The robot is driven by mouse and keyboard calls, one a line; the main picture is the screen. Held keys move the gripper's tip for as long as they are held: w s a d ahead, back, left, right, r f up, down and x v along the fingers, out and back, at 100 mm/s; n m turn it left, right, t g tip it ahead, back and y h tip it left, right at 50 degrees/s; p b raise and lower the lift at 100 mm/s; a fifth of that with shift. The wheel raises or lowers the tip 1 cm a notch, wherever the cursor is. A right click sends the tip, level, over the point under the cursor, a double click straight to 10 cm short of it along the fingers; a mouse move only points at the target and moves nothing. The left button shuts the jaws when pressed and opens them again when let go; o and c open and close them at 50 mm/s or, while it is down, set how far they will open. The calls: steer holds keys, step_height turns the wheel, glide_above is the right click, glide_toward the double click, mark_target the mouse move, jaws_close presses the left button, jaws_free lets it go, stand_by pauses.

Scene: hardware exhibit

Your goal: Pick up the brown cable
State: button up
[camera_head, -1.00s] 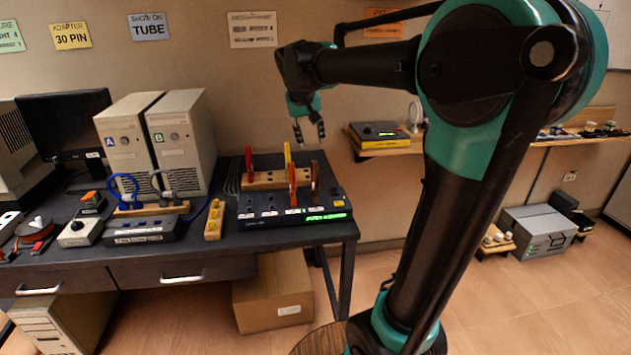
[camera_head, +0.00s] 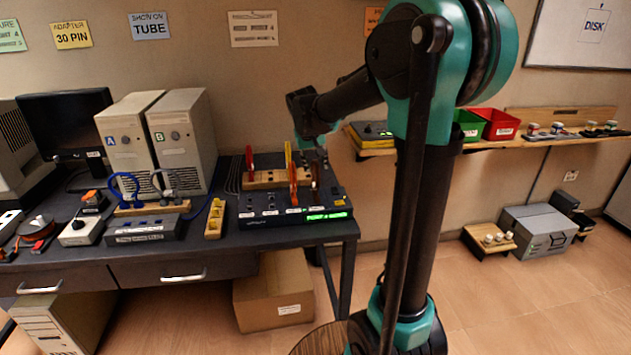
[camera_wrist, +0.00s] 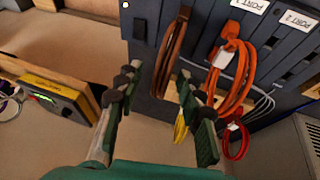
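The orange cable (camera_wrist: 232,80) hangs close beside the brown one, with the red cable (camera_wrist: 237,138) and yellow cable (camera_wrist: 180,128) farther along. A dark port box (camera_head: 270,209) stands before the rack. A wall shelf (camera_head: 375,151) lies right of my gripper.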

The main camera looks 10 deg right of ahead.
steer(key=shift+c, duration=0.6)
jaws_close()
steer(key=shift+r, duration=0.1)
